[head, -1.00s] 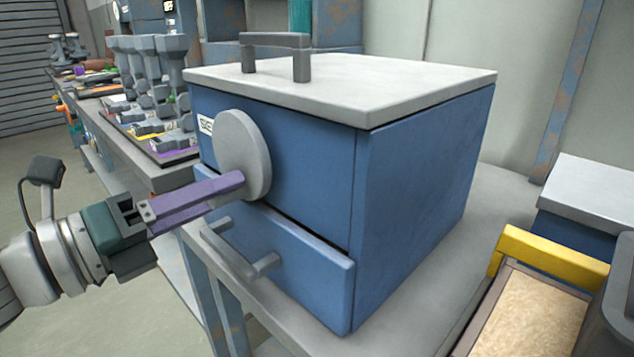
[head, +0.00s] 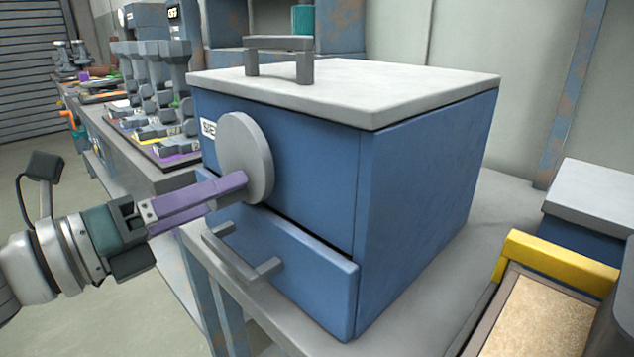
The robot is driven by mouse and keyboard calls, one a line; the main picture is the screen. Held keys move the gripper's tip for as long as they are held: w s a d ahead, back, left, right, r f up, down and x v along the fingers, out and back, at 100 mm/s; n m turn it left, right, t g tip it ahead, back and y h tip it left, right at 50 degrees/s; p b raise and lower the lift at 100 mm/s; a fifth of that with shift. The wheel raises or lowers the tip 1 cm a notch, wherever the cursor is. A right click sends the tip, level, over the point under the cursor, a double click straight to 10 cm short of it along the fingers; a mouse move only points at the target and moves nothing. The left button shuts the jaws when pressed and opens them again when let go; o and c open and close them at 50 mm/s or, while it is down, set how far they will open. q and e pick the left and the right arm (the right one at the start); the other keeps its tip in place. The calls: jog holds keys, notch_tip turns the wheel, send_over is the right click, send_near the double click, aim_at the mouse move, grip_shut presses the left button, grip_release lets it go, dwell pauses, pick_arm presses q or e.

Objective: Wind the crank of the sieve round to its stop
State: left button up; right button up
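The sieve is a blue box (head: 420,190) with a pale grey lid (head: 370,90), standing on a grey bench. Its crank shows as a round grey disc (head: 240,150) on the front face; I see no crank handle, which may be hidden by the fingers. My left gripper (head: 240,190) comes in from the left, with its purple fingertips at the lower part of the disc. The fingers lie close together and overlap in this view, so I cannot tell whether they are shut on a handle. My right gripper is not in view.
A drawer with a bar handle (head: 240,262) sits below the disc, close under my fingers. A yellow-edged tray (head: 550,262) of tan material stands at the lower right. A long bench (head: 150,172) with several grey devices runs back on the left.

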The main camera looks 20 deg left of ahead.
pick_arm(q)
jog(key=shift+o, duration=0.5)
jog(key=v, duration=1)
